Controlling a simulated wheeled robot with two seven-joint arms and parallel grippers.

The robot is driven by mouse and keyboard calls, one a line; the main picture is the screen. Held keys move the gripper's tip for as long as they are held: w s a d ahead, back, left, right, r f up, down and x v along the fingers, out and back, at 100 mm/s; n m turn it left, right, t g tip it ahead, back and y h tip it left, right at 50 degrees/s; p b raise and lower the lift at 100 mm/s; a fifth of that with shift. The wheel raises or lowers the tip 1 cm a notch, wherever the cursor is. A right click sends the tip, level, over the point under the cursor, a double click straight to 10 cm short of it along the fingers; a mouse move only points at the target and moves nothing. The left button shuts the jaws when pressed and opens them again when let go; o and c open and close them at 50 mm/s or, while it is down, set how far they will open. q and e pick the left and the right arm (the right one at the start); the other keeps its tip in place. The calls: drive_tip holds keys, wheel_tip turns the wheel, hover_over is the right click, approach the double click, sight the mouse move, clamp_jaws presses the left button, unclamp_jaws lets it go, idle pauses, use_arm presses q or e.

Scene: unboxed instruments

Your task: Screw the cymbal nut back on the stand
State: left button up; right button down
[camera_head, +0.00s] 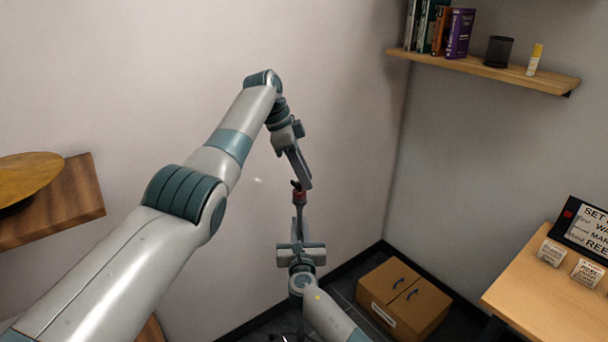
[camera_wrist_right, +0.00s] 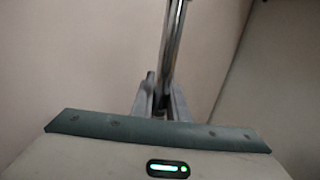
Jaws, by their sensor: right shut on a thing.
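My left gripper (camera_head: 303,181) points down from the bent left arm, its fingertips just above a small dark red piece (camera_head: 299,195) at the top of the stand. I cannot tell whether its fingers are open or shut, or whether they touch that piece. The cymbal nut cannot be made out apart from it. My right gripper (camera_head: 299,236) is below, shut on the stand's upright rod. In the right wrist view the shiny chrome rod (camera_wrist_right: 173,45) rises between the right fingers (camera_wrist_right: 160,103), slightly tilted. The stand's lower part is mostly hidden.
A golden cymbal (camera_head: 28,178) lies on a wooden surface (camera_head: 82,200) at the left. A brown cardboard box (camera_head: 400,295) stands on the floor near the corner. A wooden table (camera_head: 540,305) is at the right. A wall shelf (camera_head: 480,70) with books is above.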

use_arm(q)
drive_tip(key=shift+r, duration=2.25)
drive_tip(key=o, duration=0.6)
drive_tip(key=shift+c, duration=0.2)
drive_tip(key=shift+r, duration=0.1)
drive_tip(key=a+r, duration=0.4)
drive_tip(key=a, duration=0.9)
drive_tip(key=shift+a+r, duration=0.15)
drive_tip(key=shift+a, duration=0.25)
